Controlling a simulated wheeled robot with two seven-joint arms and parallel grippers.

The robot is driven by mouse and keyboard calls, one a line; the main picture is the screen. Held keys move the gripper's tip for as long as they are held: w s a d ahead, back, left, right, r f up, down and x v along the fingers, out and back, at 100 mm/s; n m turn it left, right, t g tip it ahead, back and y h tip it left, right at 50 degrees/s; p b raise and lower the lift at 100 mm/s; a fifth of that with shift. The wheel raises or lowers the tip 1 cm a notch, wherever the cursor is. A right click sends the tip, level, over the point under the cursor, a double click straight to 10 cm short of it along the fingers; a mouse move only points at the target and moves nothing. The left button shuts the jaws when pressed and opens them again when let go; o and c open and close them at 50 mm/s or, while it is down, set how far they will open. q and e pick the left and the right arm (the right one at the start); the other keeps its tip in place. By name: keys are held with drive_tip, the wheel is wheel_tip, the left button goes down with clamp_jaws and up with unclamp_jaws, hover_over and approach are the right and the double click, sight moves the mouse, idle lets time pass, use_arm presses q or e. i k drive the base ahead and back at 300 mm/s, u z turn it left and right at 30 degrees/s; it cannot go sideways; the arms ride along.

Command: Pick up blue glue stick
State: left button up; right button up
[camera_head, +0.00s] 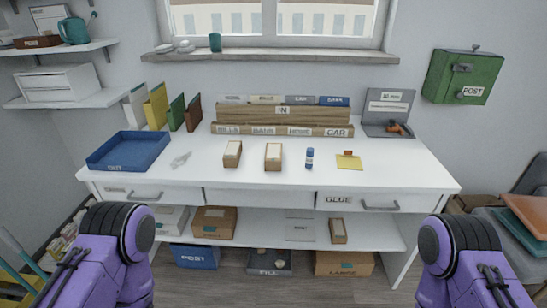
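The blue glue stick (309,158) stands upright on the white desk (390,172), right of the middle. It is a small cylinder with a blue body and a pale band. It stands between a small box on its left and a yellow note on its right, apart from both. Parts of my two purple arms show at the lower left and lower right, in front of the desk. Neither gripper shows in the view, and nothing touches the glue stick.
Two small boxes, one (232,153) left of the other (273,157), and a yellow note (349,162) lie near the glue stick. A blue tray (124,151) sits at the left. A wooden sorter (283,114) stands behind. The desk's front strip is mostly clear.

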sight(310, 152)
drive_tip(key=k, duration=0.65)
drive_tip(key=u, duration=0.6)
drive_tip(key=i, duration=1.1)
drive_tip(key=z, duration=0.4)
